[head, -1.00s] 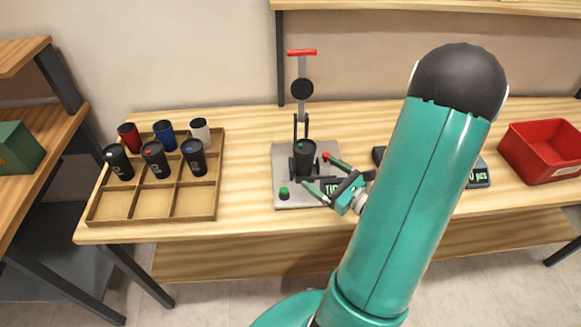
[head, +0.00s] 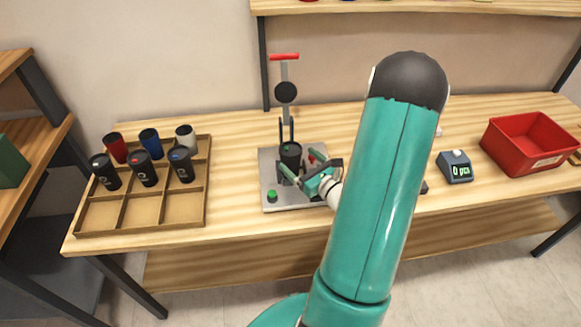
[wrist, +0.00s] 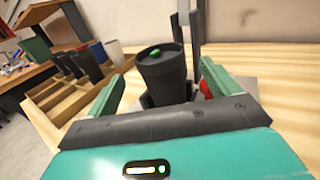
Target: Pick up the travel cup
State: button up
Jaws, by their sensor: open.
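A black travel cup (head: 290,156) with a green mark on its lid stands upright in the holder of the laser marker (head: 284,110). The cup also shows in the wrist view (wrist: 163,72), between and a little beyond my fingers. My gripper (head: 302,167) is open, with one finger on either side of the cup's front in the head view. In the wrist view my gripper (wrist: 160,90) has its left finger apart from the cup and its right finger near a red button (wrist: 205,88). The cup's lower part is hidden by my gripper body.
A wooden divided tray (head: 130,222) at left holds several cups in its back compartments. A green button (head: 272,196) sits on the marker's base. A counter (head: 455,166) and a red bin (head: 530,143) stand at right.

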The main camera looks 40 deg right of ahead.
aim_at(284, 145)
jog(key=w, duration=0.5)
jog(key=shift+d+r, duration=0.1)
jog(key=shift+d, duration=0.15)
jog(key=c, duration=0.8)
jog(key=shift+r, duration=0.15)
